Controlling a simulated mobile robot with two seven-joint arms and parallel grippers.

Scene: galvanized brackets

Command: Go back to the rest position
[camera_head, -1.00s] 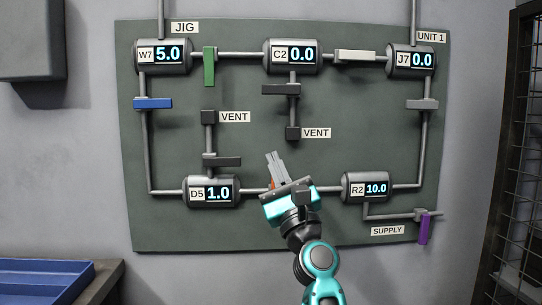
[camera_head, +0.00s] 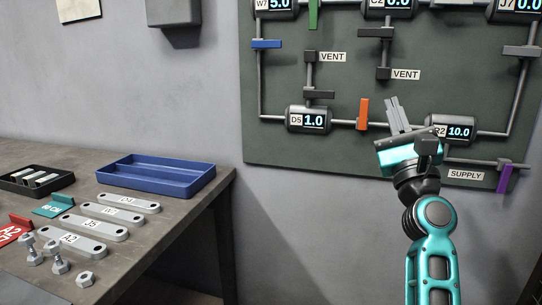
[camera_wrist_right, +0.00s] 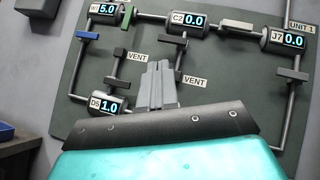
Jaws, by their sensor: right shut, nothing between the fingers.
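My right gripper (camera_head: 394,112) is shut and empty, its grey fingers pointing up in front of the dark green board (camera_head: 440,75). In the head view it is just right of the upright orange handle (camera_head: 364,113) and overlaps the left side of the R2 gauge (camera_head: 459,130). In the right wrist view the shut fingers (camera_wrist_right: 158,68) stand in front of the board, between the D5 gauge (camera_wrist_right: 109,106) and the right VENT label (camera_wrist_right: 194,81). My left gripper is not in view.
A bench (camera_head: 190,212) at the left holds a blue tray (camera_head: 157,185), a black tray (camera_head: 12,190), labelled grey brackets (camera_head: 99,212), and nuts and bolts (camera_head: 60,264). A purple handle (camera_head: 504,178) projects near SUPPLY. Open space lies between bench and right arm.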

